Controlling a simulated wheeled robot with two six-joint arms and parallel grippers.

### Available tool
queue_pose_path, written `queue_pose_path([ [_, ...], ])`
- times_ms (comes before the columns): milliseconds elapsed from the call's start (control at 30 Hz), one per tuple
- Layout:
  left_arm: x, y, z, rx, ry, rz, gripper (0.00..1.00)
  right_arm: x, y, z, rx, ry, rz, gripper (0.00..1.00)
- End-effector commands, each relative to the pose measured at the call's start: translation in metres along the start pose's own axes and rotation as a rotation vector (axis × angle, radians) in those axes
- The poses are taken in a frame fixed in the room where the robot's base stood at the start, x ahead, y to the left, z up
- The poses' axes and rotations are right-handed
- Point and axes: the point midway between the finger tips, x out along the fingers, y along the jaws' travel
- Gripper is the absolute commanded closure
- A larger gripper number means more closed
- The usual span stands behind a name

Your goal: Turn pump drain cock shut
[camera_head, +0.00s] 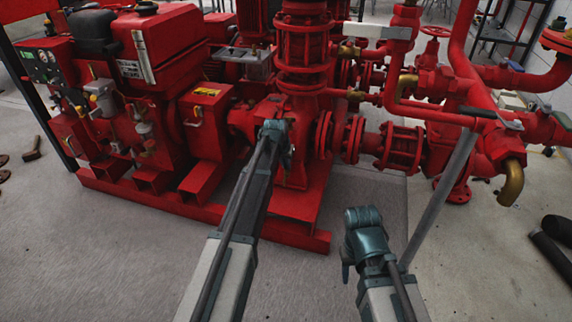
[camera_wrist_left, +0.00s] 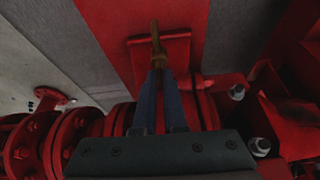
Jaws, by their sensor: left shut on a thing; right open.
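The pump drain cock (camera_wrist_left: 155,42) is a small brass-brown piece in the left wrist view, in front of a red flat pad. My left gripper (camera_wrist_left: 158,72) has its two blue-grey fingers close together on it. In the head view my left gripper (camera_head: 276,129) reaches to the front of the red pump casing (camera_head: 298,165), and the cock is mostly hidden behind it there. The cock's exact angle is hard to tell. My right gripper (camera_head: 362,218) is open and empty over the floor, to the right of the pump base and apart from everything.
The red engine (camera_head: 165,60) stands to the left on a red base frame (camera_head: 215,212). Red flanged pipes (camera_head: 400,147) and a brass elbow (camera_head: 512,183) are to the right. Bare concrete floor (camera_head: 110,265) lies in front. Black hoses (camera_head: 553,255) lie at the right edge.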

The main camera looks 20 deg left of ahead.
Motion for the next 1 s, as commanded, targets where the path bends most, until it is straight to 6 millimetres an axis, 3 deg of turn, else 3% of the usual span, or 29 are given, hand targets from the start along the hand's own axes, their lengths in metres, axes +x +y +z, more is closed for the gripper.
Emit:
queue_pose_path([
  [1000,0.0025,-0.0102,-0.0061,0.844,-0.001,0.352,1.0,0.0,0.0,0.0,0.0,0.0,0.0,0.5],
])
